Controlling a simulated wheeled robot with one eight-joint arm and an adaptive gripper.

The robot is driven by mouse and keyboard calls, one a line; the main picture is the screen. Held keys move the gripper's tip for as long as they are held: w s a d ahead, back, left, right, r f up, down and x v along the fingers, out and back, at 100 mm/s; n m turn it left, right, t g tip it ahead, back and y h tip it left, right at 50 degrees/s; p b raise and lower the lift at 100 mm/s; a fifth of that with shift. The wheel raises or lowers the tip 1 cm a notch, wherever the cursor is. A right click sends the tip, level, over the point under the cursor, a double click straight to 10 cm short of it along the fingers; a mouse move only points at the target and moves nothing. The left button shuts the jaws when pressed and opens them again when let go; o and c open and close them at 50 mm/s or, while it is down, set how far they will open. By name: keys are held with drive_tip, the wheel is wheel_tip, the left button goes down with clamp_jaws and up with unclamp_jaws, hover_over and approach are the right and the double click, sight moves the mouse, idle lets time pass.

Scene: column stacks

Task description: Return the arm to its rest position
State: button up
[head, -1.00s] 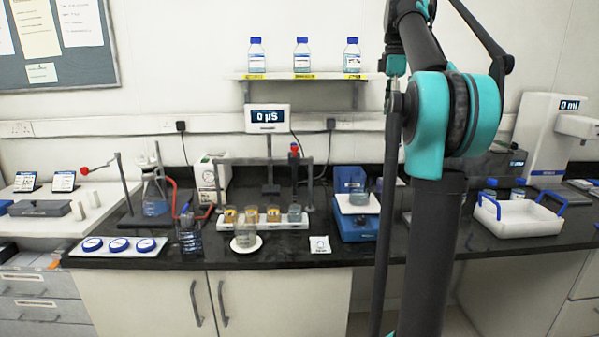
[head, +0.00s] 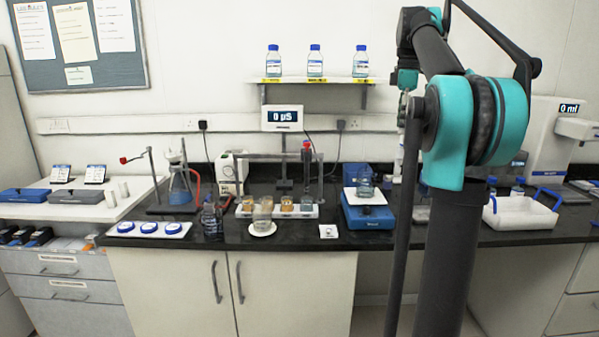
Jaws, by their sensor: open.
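My arm (head: 462,125) stands at the right of the head view, a dark upright link with a large teal joint. Its upper link rises to the top of the picture and bends there. A smaller teal and grey part of the arm hangs just left of the big joint. My gripper cannot be made out; the arm hides that area. No held object shows.
A black bench (head: 330,232) runs across, carrying a flask (head: 180,190), a beaker on a white disc (head: 262,229), a blue balance (head: 368,217) and a white tray with blue handles (head: 520,215). A shelf (head: 312,80) holds three bottles.

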drive_tip(key=s+a+f+m+t, duration=0.1)
drive_tip(key=s+a+f+m, duration=0.1)
drive_tip(key=f, duration=0.6)
drive_tip(key=s+a+f+m, duration=0.2)
drive_tip(key=f+m, duration=0.1)
drive_tip(key=f, duration=0.4)
drive_tip(key=s+a+f+m+t, duration=0.1)
drive_tip(key=s+a+f+m, duration=0.1)
drive_tip(key=f, duration=0.6)
drive_tip(key=s+a+f+m+t, duration=0.1)
drive_tip(key=s+f+m, duration=0.3)
drive_tip(key=s+f, duration=0.6)
drive_tip(key=s+a+f+m+t, duration=0.1)
drive_tip(key=s+a+f+m, duration=0.2)
drive_tip(key=s+f, duration=0.8)
drive_tip(key=shift+a+f+m, duration=0.4)
drive_tip(key=shift+a+f, duration=0.1)
drive_tip(key=shift+f, duration=0.4)
